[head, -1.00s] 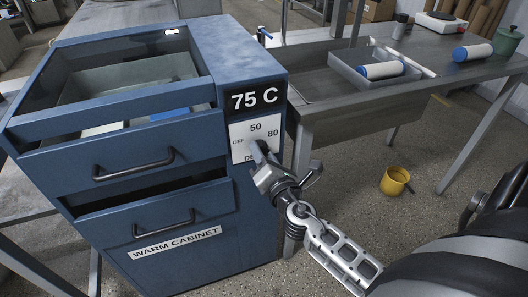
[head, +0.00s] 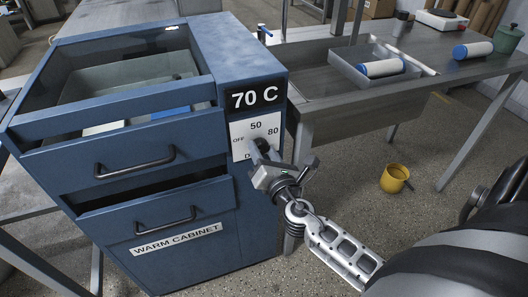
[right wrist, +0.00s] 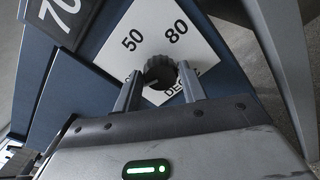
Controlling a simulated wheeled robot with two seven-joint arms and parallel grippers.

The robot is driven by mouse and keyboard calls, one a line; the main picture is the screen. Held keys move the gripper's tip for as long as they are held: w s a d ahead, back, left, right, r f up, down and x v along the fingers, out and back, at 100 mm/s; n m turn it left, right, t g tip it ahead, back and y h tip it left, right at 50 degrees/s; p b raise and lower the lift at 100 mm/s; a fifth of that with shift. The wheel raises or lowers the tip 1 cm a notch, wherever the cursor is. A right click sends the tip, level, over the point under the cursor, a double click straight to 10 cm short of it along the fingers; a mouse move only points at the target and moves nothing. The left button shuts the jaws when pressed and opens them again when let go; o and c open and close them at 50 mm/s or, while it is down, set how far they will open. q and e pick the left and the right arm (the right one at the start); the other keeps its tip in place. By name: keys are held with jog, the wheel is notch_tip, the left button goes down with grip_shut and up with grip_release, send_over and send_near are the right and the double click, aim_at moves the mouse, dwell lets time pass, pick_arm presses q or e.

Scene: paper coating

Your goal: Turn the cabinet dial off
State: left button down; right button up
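The blue warm cabinet (head: 105,200) stands at the left. Its display (head: 254,97) reads 70 C. Below it a white dial plate (head: 241,131) is marked OFF, 50 and 80. The dark round dial (right wrist: 160,72) sits on the plate; in the head view my gripper mostly covers it, and its pointer cannot be made out. My right gripper (head: 263,154) is at the dial. In the right wrist view the fingers of this gripper (right wrist: 160,80) lie on both sides of the dial, closed on it. My left gripper is not in view.
The cabinet has two drawers with dark handles (head: 135,163); the lower one stands slightly out. A steel table at the right holds a tray (head: 424,70) with a white roll, another roll (head: 473,51) and a green pot (head: 507,40). A yellow mug (head: 394,178) is on the floor.

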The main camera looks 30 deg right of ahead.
jog(key=shift+o, duration=1.1)
jog(key=shift+s, duration=0.25)
pick_arm(q)
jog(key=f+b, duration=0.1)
jog(key=b, duration=0.3)
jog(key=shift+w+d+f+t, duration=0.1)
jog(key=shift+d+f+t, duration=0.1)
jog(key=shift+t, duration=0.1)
pick_arm(e)
jog(key=v, duration=1.5)
jog(key=shift+s, duration=0.25)
